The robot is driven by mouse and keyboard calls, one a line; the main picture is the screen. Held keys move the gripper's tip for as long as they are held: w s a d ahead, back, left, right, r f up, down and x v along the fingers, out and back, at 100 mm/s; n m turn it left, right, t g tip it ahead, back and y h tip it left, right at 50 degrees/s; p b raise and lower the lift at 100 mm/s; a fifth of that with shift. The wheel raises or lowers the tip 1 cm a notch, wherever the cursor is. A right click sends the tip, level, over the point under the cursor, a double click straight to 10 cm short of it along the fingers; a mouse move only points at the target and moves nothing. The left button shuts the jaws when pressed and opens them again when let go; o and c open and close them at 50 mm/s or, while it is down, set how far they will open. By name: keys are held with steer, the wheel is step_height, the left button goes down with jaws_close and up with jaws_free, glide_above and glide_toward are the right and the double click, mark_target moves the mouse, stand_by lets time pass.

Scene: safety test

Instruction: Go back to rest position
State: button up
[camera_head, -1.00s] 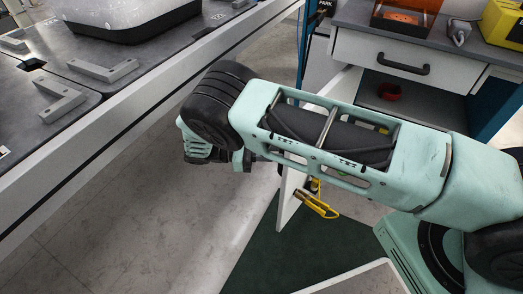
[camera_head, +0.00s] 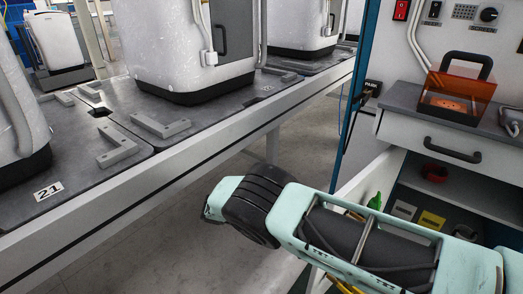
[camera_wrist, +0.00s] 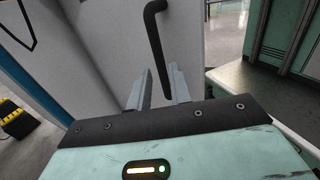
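In the wrist view my gripper (camera_wrist: 160,88) has its two grey fingers apart with nothing between them. A black bar handle (camera_wrist: 156,50) on a pale panel lies beyond the fingertips and looks apart from them. In the head view my mint-green arm reaches from the lower right toward the middle. Its black wrist joint hides the gripper fingers there.
A long grey workbench (camera_head: 140,180) with white machines runs along the left. At right, a cabinet's white door (camera_head: 372,180) stands open beside a shelf with a red bowl (camera_head: 434,173). An orange case (camera_head: 458,87) stands on the counter. Floor shows between bench and cabinet.

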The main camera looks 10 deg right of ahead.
steer(key=s+a+r+m+t+y, duration=0.1)
steer(key=s+r+m+y, duration=0.1)
steer(key=s+r+y, duration=0.5)
steer(key=s+a+r+m+t+y, duration=0.1)
steer(key=s+r+y, duration=0.45)
steer(key=r, duration=0.35)
steer(key=s+d+r+m+t+y, duration=0.3)
steer(key=s+r+t+y, duration=0.15)
steer(key=s, duration=0.75)
step_height(320, 180, up, 36)
steer(key=p, duration=3.5)
steer(key=shift+w+y+p, duration=0.15)
steer(key=shift+y+p, duration=0.15)
steer(key=shift+p, duration=0.1)
